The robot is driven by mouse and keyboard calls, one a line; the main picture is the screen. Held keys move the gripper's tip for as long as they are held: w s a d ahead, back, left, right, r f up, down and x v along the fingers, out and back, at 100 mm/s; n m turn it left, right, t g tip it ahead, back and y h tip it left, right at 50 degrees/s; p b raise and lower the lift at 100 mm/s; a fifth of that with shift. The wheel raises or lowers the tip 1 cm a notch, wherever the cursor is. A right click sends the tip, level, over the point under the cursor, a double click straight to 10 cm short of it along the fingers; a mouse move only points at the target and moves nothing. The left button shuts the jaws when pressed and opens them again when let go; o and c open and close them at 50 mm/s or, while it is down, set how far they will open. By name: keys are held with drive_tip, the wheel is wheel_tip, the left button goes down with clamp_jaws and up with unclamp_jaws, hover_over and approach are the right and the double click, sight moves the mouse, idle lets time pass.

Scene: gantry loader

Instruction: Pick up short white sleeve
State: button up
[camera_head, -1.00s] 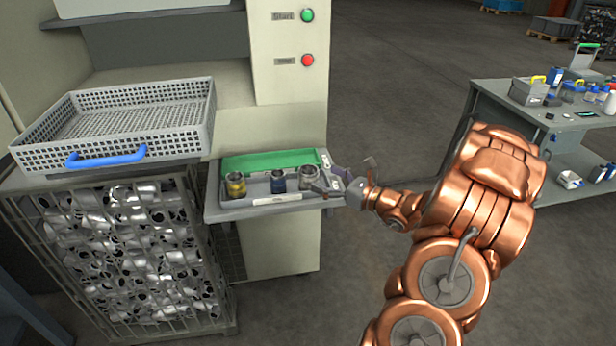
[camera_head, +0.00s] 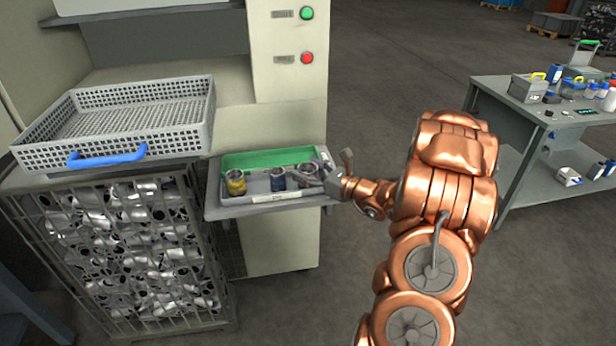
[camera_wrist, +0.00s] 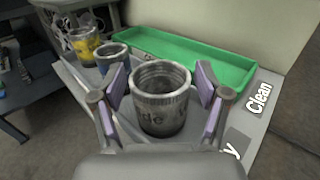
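The short white sleeve appears as a greyish-white metal cylinder with an open top and dark lettering; it stands upright on the tray and shows in the wrist view (camera_wrist: 161,98) and in the head view (camera_head: 308,174). My gripper (camera_wrist: 161,95) is open, with its fingers on either side of the sleeve; gaps show between the pads and its wall. In the head view my gripper (camera_head: 325,172) reaches in from the right and partly hides the sleeve. A blue sleeve (camera_head: 278,180) and a yellow sleeve (camera_head: 236,183) stand to its left.
A green bin (camera_head: 262,158) lies just behind the sleeves on the small shelf (camera_head: 225,211). A white mesh basket (camera_head: 190,140) sits at left above a cage of metal parts (camera_head: 130,255). A side table (camera_head: 500,95) with bottles stands at right. Open floor lies between.

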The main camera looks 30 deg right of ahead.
sight(308, 167)
drive_tip(key=c, duration=1.2)
drive_tip(key=shift+r, duration=0.15)
drive_tip(key=shift+r, duration=1.65)
drive_tip(key=s+a+b, duration=0.2)
drive_tip(key=s+b, duration=0.3)
drive_tip(key=s, duration=0.2)
drive_tip(key=s+a+r+b, duration=0.1)
drive_tip(key=s+a+b, duration=0.2)
drive_tip(key=s+b, duration=0.2)
drive_tip(key=s, duration=0.3)
drive_tip(key=shift+r+b, duration=0.2)
drive_tip(key=shift+b, duration=0.2)
